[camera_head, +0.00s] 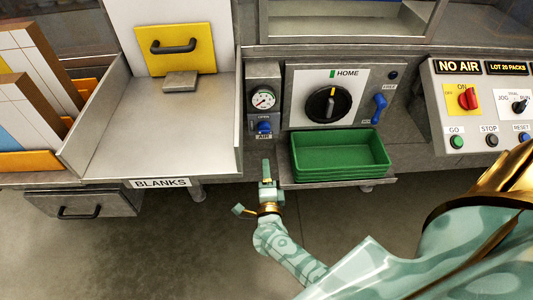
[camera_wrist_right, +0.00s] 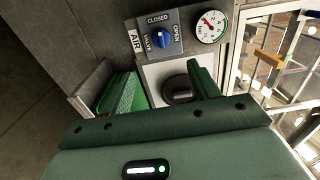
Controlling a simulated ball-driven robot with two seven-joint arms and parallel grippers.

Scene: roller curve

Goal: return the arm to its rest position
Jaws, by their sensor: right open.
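My right arm comes in from the lower right in the head view. Its right gripper (camera_head: 267,172) is open and empty, pointing up toward the machine front, just left of the stack of green trays (camera_head: 340,152). The wrist view shows a dark green finger (camera_wrist_right: 200,78) in front of the panel with a black round knob (camera_wrist_right: 180,90). The green trays (camera_wrist_right: 122,95) also show there at the left. My left gripper is in neither view.
The air panel has a gauge (camera_head: 263,98) and a blue valve knob (camera_head: 264,127) close above the gripper. The HOME dial (camera_head: 327,105) and a blue lever (camera_head: 379,108) are to its right. The BLANKS chute (camera_head: 160,125) stands left. Open floor (camera_head: 170,245) lies below.

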